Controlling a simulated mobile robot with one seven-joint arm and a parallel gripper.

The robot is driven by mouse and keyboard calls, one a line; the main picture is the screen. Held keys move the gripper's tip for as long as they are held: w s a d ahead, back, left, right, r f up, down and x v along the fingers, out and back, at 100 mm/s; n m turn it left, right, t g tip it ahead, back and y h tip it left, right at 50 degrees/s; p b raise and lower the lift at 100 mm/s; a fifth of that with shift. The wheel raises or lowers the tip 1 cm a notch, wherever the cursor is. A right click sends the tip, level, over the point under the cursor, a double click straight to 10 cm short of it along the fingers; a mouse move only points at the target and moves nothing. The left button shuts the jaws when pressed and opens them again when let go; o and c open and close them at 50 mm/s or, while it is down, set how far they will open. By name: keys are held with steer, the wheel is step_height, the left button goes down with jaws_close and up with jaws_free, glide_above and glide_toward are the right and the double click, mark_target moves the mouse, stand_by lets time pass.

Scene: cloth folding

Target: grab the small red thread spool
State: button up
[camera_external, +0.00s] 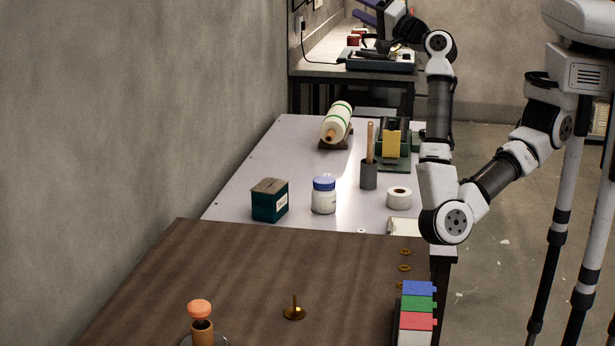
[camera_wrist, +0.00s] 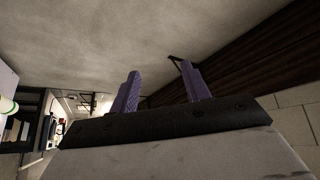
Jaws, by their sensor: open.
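My gripper (camera_external: 368,12) is raised high over the far end of the work area, near a machine on the back table. Its purple fingers stand apart with nothing between them in the wrist view (camera_wrist: 160,82). Small dark red items (camera_external: 353,40) sit on the back table to the left of the machine, below my gripper. They are too small for me to tell whether one is the red thread spool. The wrist view faces mostly bare wall and shows no clear spool.
The back table (camera_external: 322,70) holds a machine (camera_external: 380,62). The pale middle table (camera_external: 250,170) carries a large thread cone (camera_external: 337,122), a teal box (camera_external: 269,200), a blue-capped jar (camera_external: 324,195) and a white tape roll (camera_external: 399,198). The brown front table (camera_external: 230,270) has free room.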

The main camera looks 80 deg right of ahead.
steer(key=w+d+f+m+g, duration=0.2)
steer(key=d+f+m+g, duration=0.45)
steer(key=d+f, duration=0.55)
steer(key=s+d+f+m+g+y, duration=0.1)
steer(key=d+f+g+y, duration=0.1)
steer(key=f, duration=0.5)
steer(key=s+d+f+m+g+y, duration=0.1)
steer(key=d+f+m+g+y, duration=0.15)
steer(key=f, duration=0.45)
steer(key=s+a+f+m+g+y, duration=0.1)
steer(key=a+f, duration=0.3)
steer(key=f, duration=0.4)
steer(key=a+f+m+g+y, duration=0.1)
steer(key=a+f+g+y, duration=0.1)
steer(key=a+f+y, duration=0.2)
steer(key=s+a+f+m+g+y, duration=0.1)
steer(key=a+f+g+y, duration=0.1)
steer(key=f, duration=0.9)
steer(key=shift+s+a+f+y+p, duration=0.2)
steer(key=shift+a+y, duration=0.05)
steer(key=shift+a, duration=0.25)
steer(key=shift+s+a+f+y+p, duration=0.15)
steer(key=shift+a+y, duration=0.05)
steer(key=shift+a, duration=0.3)
steer(key=shift+s+p+x, duration=0.2)
steer(key=shift+p+x, duration=0.55)
steer(key=shift+x, duration=2.25)
steer(key=shift+a, duration=0.15)
steer(key=shift+c, duration=0.4)
jaws_close()
